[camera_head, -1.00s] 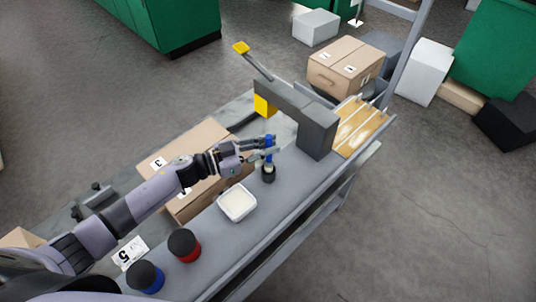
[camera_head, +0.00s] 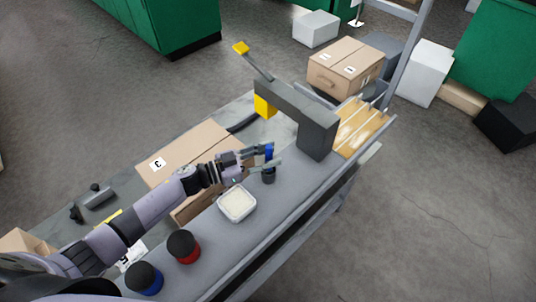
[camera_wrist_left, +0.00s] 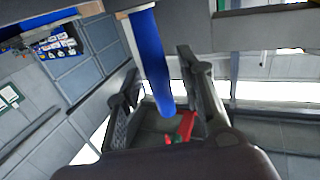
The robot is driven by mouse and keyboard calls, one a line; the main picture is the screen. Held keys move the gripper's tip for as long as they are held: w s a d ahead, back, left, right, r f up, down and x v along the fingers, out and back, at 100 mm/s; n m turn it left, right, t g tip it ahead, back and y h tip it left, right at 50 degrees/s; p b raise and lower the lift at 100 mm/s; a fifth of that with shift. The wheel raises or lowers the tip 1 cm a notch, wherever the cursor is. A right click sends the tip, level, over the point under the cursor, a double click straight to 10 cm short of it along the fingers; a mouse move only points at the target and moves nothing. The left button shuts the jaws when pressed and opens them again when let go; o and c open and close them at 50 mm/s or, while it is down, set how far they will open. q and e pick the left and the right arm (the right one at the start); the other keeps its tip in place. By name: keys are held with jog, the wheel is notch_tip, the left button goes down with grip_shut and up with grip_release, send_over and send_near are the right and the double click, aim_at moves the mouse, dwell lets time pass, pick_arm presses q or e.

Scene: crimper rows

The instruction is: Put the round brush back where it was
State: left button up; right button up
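The round brush (camera_head: 269,151) shows as a blue handle standing roughly upright above a small dark cup (camera_head: 268,177) on the grey bench. Its lower part is hidden by a finger and the cup. My left gripper (camera_head: 264,157) has its fingers on either side of the handle. In the left wrist view the blue handle (camera_wrist_left: 150,50) runs between the two spread fingers (camera_wrist_left: 160,85), with gaps beside it, so the gripper looks open. My right gripper is not in view.
A white tray (camera_head: 237,218) stands in front of the cup. A red jar (camera_head: 184,259) and a blue jar (camera_head: 144,288) with dark tops stand nearer. A cardboard box (camera_head: 185,150) lies under my arm. A grey press (camera_head: 318,138) with a yellow part stands just behind the cup.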

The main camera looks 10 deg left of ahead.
pick_arm(q)
jog(key=shift+a+r, duration=0.1)
jog(key=b+v, duration=0.1)
jog(key=v, duration=1.1)
jog(key=shift+b, duration=0.35)
jog(key=shift+r, duration=0.15)
